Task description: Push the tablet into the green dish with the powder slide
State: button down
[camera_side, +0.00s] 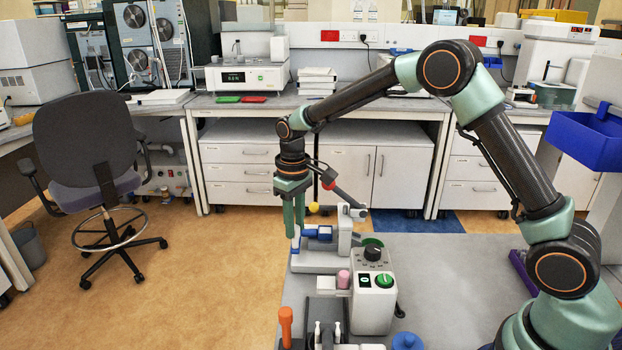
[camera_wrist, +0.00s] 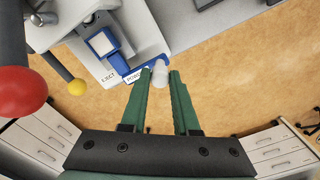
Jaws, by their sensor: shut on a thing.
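My gripper (camera_side: 294,232) points down at the left end of a small bench press (camera_side: 318,260). In the wrist view its green fingers (camera_wrist: 160,74) are closed around a pale, rounded knob (camera_wrist: 160,79). The knob is beside the end of a blue bar (camera_wrist: 145,61), near a label that seems to read POWDER; I take this as the powder slide. A blue frame with a pale square centre (camera_wrist: 101,43) lies near an EJECT label. I cannot make out the tablet.
A red-ended lever (camera_side: 328,184) and a yellow ball (camera_side: 313,208) are close to my gripper. An orange-handled tool (camera_side: 286,325) stands in front.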

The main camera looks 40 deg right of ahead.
jog(key=shift+r, duration=0.1)
jog(key=shift+s+d, duration=1.75)
jog(key=shift+d, duration=0.05)
jog(key=c, duration=0.7)
grip_release()
jog(key=shift+o, duration=0.2)
notch_tip(320, 180, up, 12)
